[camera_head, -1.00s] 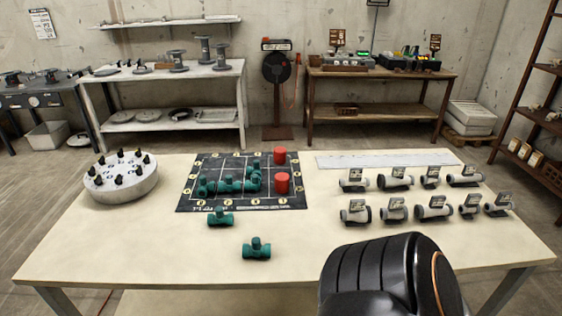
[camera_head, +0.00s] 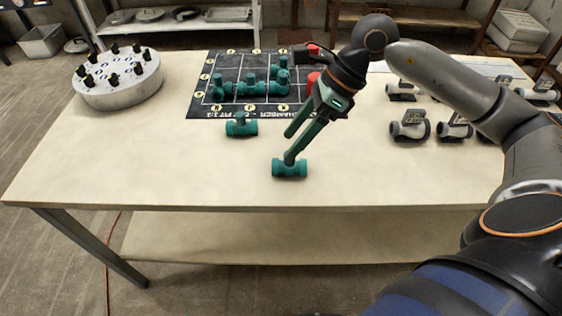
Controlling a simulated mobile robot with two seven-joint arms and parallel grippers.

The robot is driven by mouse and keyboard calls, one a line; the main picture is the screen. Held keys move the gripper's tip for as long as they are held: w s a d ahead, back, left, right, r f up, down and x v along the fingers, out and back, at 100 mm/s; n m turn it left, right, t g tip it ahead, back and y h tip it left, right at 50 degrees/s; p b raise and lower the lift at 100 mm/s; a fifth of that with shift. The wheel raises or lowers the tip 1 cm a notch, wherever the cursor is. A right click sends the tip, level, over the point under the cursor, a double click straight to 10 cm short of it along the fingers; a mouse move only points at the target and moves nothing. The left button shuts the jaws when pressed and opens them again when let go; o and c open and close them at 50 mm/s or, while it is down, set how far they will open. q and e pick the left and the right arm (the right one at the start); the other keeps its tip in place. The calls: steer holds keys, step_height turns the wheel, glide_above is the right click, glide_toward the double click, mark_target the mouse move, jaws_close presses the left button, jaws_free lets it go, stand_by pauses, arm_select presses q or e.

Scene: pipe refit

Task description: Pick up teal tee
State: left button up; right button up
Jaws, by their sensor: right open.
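A teal tee (camera_head: 289,169) lies on the pale table near its front edge. A second teal tee (camera_head: 241,127) lies farther back and to the left. My right gripper (camera_head: 289,150) reaches down from the upper right, with its two fingers apart. One fingertip overlaps the top of the front tee, hiding its branch. I cannot tell whether it touches. The other fingertip is above and behind it. Several more teal fittings (camera_head: 250,87) stand on the dark gridded mat (camera_head: 208,108). My left gripper is not in view.
Red cylinders (camera_head: 313,80) on the mat are partly hidden behind my right gripper. Several grey fittings (camera_head: 409,127) with tags stand at the right. A round silver holder (camera_head: 118,88) with black knobs stands at the left. The table's front left is clear.

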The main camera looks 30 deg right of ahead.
steer(key=w+d+h, duration=0.1)
steer(key=d+h, duration=0.1)
steer(key=d, duration=0.3)
glide_above(298, 163)
steer(key=shift+h, duration=0.4)
step_height(298, 163, down, 6)
steer(key=shift+r+b, duration=0.2)
steer(key=shift+b, duration=0.1)
steer(key=shift+t, duration=0.3)
steer(key=shift+x, duration=2.95)
steer(key=shift+s, duration=0.15)
steer(key=shift+c, duration=0.4)
jaws_close()
